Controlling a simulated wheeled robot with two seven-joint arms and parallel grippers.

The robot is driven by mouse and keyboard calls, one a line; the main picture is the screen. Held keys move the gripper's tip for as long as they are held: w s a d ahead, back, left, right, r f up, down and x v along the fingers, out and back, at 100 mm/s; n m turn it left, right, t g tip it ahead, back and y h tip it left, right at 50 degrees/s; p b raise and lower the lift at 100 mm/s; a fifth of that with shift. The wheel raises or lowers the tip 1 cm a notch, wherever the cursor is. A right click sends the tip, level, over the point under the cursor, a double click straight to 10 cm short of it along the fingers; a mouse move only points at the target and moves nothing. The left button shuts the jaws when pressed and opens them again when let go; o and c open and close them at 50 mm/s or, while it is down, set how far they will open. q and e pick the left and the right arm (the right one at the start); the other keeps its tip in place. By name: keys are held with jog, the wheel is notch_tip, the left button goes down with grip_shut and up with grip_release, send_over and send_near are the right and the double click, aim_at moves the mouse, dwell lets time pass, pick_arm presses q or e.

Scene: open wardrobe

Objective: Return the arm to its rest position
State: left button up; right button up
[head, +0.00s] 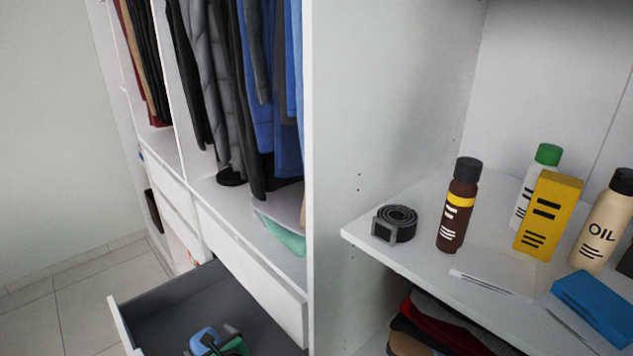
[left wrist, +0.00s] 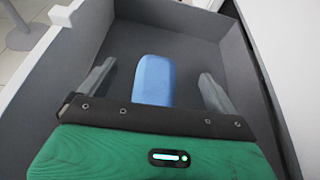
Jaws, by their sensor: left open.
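My left gripper (head: 218,346) is low in the head view, over the open drawer (head: 170,300), partly cut off by the bottom edge. In the left wrist view its two fingers (left wrist: 157,72) are spread wide and hold nothing. A blue rounded case (head: 204,338) lies in the drawer. In the left wrist view the blue case (left wrist: 153,82) shows between the fingers, with a gap on both sides. The grey drawer floor and walls (left wrist: 237,70) surround it. My right gripper is in neither view.
A white upright panel (head: 375,90) divides the wardrobe. Right of it, a shelf (head: 415,245) holds a coiled belt (head: 396,223), a brown bottle (head: 458,205), a yellow box (head: 548,213) and other bottles. Clothes (head: 240,90) hang above the drawer. Floor tiles (head: 60,310) are clear at left.

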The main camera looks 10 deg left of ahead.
pick_arm(q)
jog(key=s+d+n+g+h, duration=0.2)
jog(key=s+n+h, duration=0.2)
jog(key=s+n, duration=0.95)
jog(key=s+d+r+n+g+h, duration=0.25)
jog(key=s+d+n, duration=0.2)
jog(key=s, duration=0.25)
jog(key=s+d+r+n+g+h, duration=0.1)
jog(key=s+d+n+h, duration=0.35)
jog(key=s, duration=0.35)
notch_tip(320, 180, down, 31)
jog(key=s+a+f+g, duration=0.1)
jog(key=s+a+f, duration=0.1)
jog(key=s+f, duration=0.7)
jog(key=s+a+f+g, duration=0.1)
jog(key=s+f, duration=0.9)
jog(key=shift+s+a+f+y, duration=0.3)
jog(key=shift+a+y, duration=0.1)
